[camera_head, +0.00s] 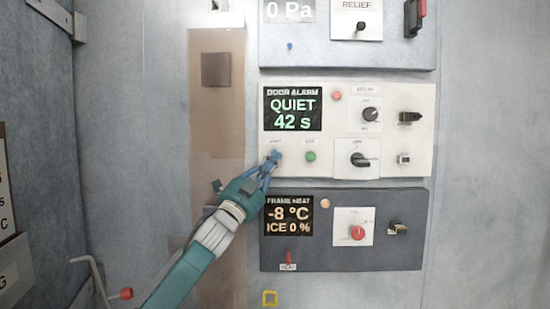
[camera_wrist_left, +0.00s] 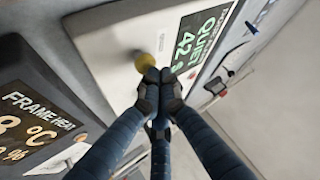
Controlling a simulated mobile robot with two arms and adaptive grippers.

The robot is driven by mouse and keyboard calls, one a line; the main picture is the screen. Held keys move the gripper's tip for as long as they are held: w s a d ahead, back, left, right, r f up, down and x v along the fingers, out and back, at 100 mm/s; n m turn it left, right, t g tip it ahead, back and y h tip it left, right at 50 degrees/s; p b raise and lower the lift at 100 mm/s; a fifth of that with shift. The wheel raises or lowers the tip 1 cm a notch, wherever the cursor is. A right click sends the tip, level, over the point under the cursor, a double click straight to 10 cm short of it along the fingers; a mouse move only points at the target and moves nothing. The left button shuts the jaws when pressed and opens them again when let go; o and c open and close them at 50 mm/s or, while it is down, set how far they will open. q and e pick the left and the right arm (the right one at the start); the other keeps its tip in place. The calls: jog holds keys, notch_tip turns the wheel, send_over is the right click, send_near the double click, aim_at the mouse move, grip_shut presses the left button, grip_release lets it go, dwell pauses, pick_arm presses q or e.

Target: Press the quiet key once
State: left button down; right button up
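The door alarm panel (camera_head: 390,141) is white, and its display (camera_head: 293,108) reads "QUIET 42 s". My left gripper (camera_head: 273,160) is over the key spot below the display's left side, under a small label too blurred to read. The gripper mostly hides that key. In the left wrist view the fingertips (camera_wrist_left: 159,82) are together with nothing seen between them. A yellowish round button (camera_wrist_left: 145,62) shows just beyond the tips; I cannot tell whether they touch it. My right gripper is not in view.
A green button (camera_head: 311,156) sits right of the gripper, with knobs (camera_head: 370,114) and switches further right. Below is the dark frame heat panel (camera_head: 400,253), showing -8 °C and ICE 0 %. A pressure panel (camera_head: 330,55) is above. A hooked handle (camera_head: 95,275) stands at lower left.

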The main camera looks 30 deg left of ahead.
pick_arm(q)
jog(key=shift+s+d+b, duration=0.4)
jog(key=shift+s, duration=0.35)
jog(key=s+d, duration=0.1)
jog(key=s+b, duration=0.1)
jog(key=s+d+b, duration=0.1)
jog(key=s, duration=0.1)
jog(key=shift+s+d, duration=0.1)
jog(key=shift+d, duration=0.25)
dwell(0.5)
jog(key=shift+f, duration=0.1)
dwell(0.3)
